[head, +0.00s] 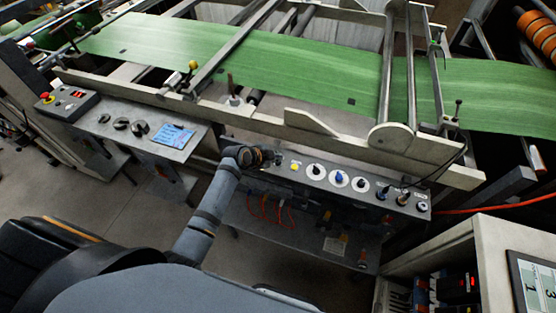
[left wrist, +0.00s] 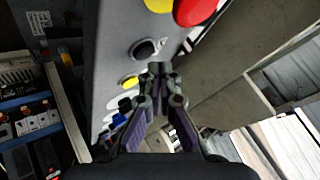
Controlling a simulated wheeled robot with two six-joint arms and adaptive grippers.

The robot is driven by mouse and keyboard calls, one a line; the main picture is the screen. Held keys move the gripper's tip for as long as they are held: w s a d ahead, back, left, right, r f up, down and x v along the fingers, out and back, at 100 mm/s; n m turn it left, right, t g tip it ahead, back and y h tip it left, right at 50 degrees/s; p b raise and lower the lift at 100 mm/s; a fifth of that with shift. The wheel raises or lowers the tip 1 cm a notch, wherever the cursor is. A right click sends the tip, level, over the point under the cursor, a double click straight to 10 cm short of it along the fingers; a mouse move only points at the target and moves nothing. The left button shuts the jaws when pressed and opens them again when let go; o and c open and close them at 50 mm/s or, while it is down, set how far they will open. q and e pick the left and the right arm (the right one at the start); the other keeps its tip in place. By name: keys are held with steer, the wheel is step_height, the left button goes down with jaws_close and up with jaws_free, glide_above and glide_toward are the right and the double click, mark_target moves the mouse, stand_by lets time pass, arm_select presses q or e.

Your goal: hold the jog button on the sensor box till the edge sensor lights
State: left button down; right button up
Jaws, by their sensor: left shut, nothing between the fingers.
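The sensor box (head: 300,178) is a grey panel with a row of controls below the green web. In the head view it shows a yellow button (head: 295,167), white-ringed knobs and switches. In the left wrist view its face (left wrist: 113,60) carries a black button (left wrist: 143,49), a yellow button (left wrist: 130,82) and a red knob on a yellow ring (left wrist: 196,10). No readable label tells which is the jog button. My left gripper (left wrist: 160,68) is shut and empty, its tips close to the black button; contact cannot be told. No lit edge sensor can be made out.
The green web (head: 290,65) runs across the machine above a pale side rail (head: 330,140). A control desk (head: 150,133) with a blue screen stands left of the box. A cabinet (head: 500,235) stands at the lower right. A black cable loops near the box's right end.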

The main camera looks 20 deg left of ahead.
arm_select(q)
steer(key=shift+r, duration=0.15)
step_height(320, 180, up, 5)
steer(key=p, duration=0.4)
steer(key=shift+p, duration=0.3)
stand_by(1.0)
